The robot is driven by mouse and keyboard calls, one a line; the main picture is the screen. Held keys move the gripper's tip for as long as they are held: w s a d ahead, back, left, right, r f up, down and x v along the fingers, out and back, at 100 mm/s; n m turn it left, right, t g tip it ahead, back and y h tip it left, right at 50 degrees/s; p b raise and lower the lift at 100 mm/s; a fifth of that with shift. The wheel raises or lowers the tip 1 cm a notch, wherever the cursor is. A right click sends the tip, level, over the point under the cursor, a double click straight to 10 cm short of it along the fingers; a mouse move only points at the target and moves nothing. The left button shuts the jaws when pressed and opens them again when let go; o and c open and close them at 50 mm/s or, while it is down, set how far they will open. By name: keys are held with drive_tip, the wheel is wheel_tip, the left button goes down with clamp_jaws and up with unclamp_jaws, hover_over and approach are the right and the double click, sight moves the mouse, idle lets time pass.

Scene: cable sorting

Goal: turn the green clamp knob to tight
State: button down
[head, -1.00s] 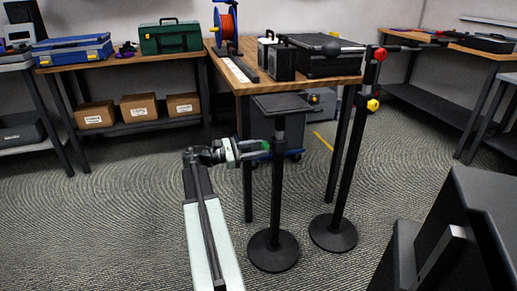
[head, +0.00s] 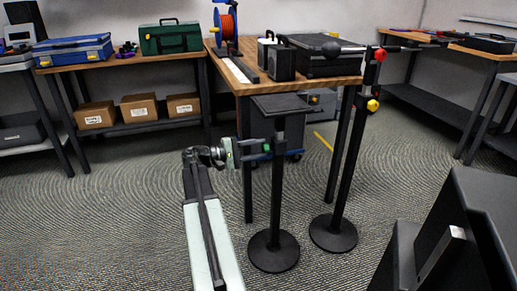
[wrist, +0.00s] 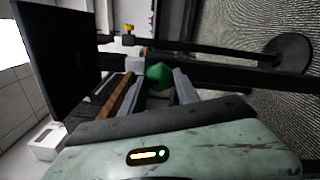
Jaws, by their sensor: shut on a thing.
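The green clamp knob (head: 266,147) is on the dark post (head: 278,200) of a stand with a flat top plate (head: 282,104). My gripper (head: 262,148) reaches it from the left, below the plate. In the wrist view the green knob (wrist: 158,76) sits between the two fingers of my gripper (wrist: 155,82), which is shut on it. The fingers hide part of the knob. No tight mark can be made out.
A second stand (head: 346,175) just right has a red knob (head: 380,54), a yellow knob (head: 373,105) and a horizontal rod with a dark ball. A wooden workbench (head: 245,88) with cases is close behind. The floor at left is open.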

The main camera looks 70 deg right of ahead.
drive_tip(key=m, duration=0.5)
drive_tip(key=shift+w+m, duration=0.2)
drive_tip(key=shift+m, duration=0.1)
idle(0.5)
drive_tip(key=c, duration=0.9)
unclamp_jaws()
drive_tip(key=shift+s, duration=0.1)
drive_tip(key=v, duration=0.8)
drive_tip(key=shift+d, duration=0.1)
